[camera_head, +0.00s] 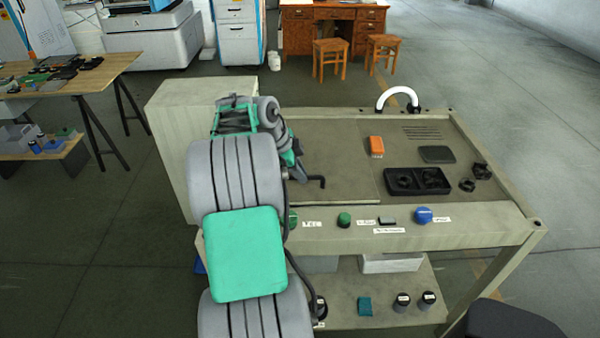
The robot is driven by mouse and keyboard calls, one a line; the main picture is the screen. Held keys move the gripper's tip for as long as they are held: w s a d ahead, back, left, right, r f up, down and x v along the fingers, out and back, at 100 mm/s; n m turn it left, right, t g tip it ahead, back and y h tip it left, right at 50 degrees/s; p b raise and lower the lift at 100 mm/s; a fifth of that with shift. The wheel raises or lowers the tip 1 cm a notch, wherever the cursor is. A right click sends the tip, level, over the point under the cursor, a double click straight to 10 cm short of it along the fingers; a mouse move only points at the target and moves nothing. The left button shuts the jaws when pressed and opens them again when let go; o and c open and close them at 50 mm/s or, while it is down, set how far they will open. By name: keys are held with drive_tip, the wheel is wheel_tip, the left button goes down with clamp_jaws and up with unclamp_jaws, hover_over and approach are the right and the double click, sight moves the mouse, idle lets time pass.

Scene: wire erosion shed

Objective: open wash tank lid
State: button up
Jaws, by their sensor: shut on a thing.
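The wash tank lid (345,165) appears to be the flat grey-brown panel on the left part of the bench top. It looks flat or nearly so; I cannot tell whether it is raised. A dark bent handle (318,181) stands near its front left. My gripper (299,175) is at the left end of this handle, shut on it, with my arm reaching over from the front. My arm hides the left part of the lid and most of the jaws.
On the bench's right half are an orange box (376,146), a black tray (418,181) and dark round parts (481,171). A white curved tube (398,97) rises at the back edge. A green knob (344,219) and a blue knob (423,215) sit on the front panel.

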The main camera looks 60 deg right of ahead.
clamp_jaws()
idle(0.8)
